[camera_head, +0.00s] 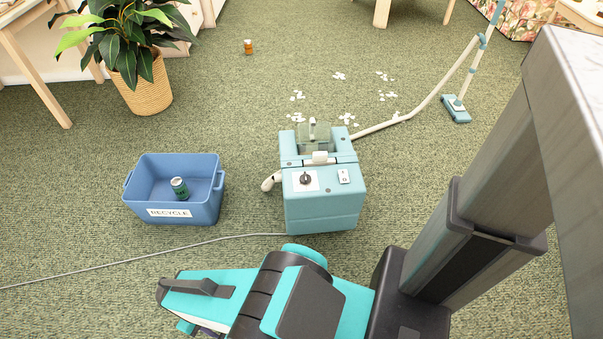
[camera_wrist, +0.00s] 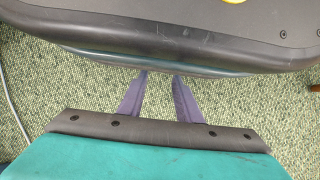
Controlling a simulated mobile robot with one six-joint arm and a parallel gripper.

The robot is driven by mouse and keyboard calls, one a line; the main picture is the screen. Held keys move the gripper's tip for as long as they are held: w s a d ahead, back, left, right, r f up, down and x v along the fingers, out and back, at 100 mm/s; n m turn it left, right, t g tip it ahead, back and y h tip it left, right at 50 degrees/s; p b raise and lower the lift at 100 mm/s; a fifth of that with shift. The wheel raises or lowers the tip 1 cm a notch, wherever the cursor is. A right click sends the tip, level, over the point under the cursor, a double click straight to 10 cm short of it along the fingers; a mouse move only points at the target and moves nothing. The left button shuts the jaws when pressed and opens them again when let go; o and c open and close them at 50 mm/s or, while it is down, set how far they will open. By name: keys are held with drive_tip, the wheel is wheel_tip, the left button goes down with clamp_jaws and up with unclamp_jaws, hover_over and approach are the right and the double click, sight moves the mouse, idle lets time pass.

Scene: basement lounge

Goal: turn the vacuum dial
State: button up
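The light-blue vacuum (camera_head: 322,212) stands upright on the carpet in the middle of the head view. Its dark round dial (camera_head: 305,178) sits on a white plate on the top face, at the left. A small white switch plate (camera_head: 344,176) is to the right of the dial. My gripper (camera_wrist: 160,76) shows in the wrist view with two purple fingers apart and nothing between them. It points down over carpet beside a dark rounded body of mine. In the head view my folded teal arm lies in front of the vacuum and mostly hides the gripper. The gripper is away from the dial.
A blue recycle bin (camera_head: 183,213) holding a green can (camera_head: 180,188) stands left of the vacuum. A grey cord (camera_head: 150,258) runs left along the floor. The hose (camera_head: 425,103) leads to a floor head (camera_head: 455,109). Paper scraps (camera_head: 347,119) lie behind. A potted plant (camera_head: 140,88) stands back left.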

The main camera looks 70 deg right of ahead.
drive_tip(key=o, duration=0.5)
drive_tip(key=shift+o, duration=0.4)
drive_tip(key=shift+w+d, duration=0.15)
drive_tip(key=shift+w, duration=0.15)
drive_tip(key=w+d+r+n+b, duration=0.1)
drive_tip(key=w+d+r, duration=0.3)
drive_tip(key=d, duration=0.5)
drive_tip(key=w+d+r+n+t+b, duration=0.15)
drive_tip(key=w+d+r, duration=0.25)
drive_tip(key=d, duration=0.5)
drive_tip(key=w+d+r+n+b, duration=0.15)
drive_tip(key=w+d+r, duration=0.25)
drive_tip(key=d, duration=0.5)
drive_tip(key=s+d+r+b, duration=0.1)
drive_tip(key=s+d+r, duration=0.4)
drive_tip(key=d, duration=0.4)
drive_tip(key=s+d+r+n+h+b, duration=0.1)
drive_tip(key=s+d+r, duration=0.4)
drive_tip(key=d+r, duration=0.3)
drive_tip(key=s+d+r+h+b, duration=0.1)
drive_tip(key=s+d+r+b, duration=0.1)
drive_tip(key=s+d+r, duration=0.4)
drive_tip(key=d, duration=0.4)
drive_tip(key=shift+d+r+g, duration=0.15)
drive_tip(key=shift+r+g, duration=0.15)
drive_tip(key=shift+g, duration=0.05)
drive_tip(key=shift+f, duration=0.15)
